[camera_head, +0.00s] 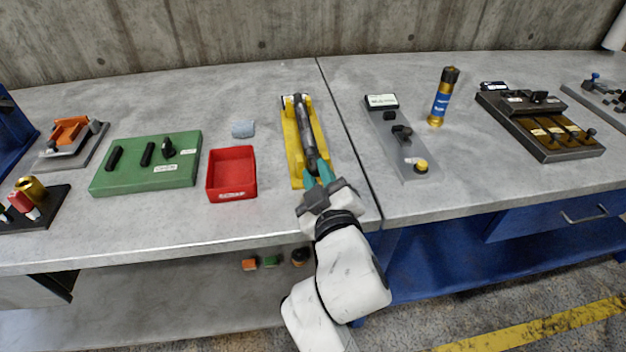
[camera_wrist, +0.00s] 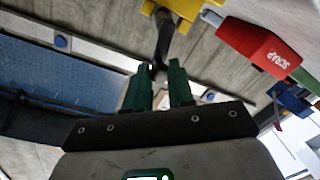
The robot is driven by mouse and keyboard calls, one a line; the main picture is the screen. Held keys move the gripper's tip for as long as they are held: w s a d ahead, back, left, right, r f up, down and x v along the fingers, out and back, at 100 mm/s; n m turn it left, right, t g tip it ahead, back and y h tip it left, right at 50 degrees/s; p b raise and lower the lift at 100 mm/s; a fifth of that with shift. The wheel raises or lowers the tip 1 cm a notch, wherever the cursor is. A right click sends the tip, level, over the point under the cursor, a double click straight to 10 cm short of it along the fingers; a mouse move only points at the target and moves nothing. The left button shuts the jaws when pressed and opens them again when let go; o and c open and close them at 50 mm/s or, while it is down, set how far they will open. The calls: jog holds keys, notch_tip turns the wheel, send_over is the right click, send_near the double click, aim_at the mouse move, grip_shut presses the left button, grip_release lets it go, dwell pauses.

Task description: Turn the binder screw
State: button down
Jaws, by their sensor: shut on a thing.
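The binder is a long dark rod assembly (camera_head: 304,125) lying in a yellow cradle (camera_head: 292,150) near the middle of the bench. Its near end reaches my gripper (camera_head: 320,178), which has teal fingers, at the near end of the cradle. In the wrist view my gripper (camera_wrist: 159,85) has its fingers on either side of the dark handle end (camera_wrist: 164,38) of the binder. The gripper is shut on that handle end. The fingers partly hide the contact. The yellow cradle also shows at the top of the wrist view (camera_wrist: 184,8).
A red scrap bin (camera_head: 232,186) and a green panel (camera_head: 150,177) stand left of the cradle, with a grey-blue block (camera_head: 243,129) behind the bin. A grey fixture (camera_head: 403,140) and a brass-and-blue cylinder (camera_head: 440,100) stand to the right. Bare bench lies between the cradle and grey fixture.

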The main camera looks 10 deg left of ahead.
jog(key=shift+w+d+f+m+b, duration=0.1)
jog(key=shift+d+m+b, duration=0.3)
jog(key=shift+m, duration=0.6)
jog(key=shift+d, duration=0.15)
jog(key=c, duration=1)
grip_release()
jog(key=v, duration=1)
jog(key=shift+s+d+f, duration=0.1)
jog(key=shift+s, duration=0.3)
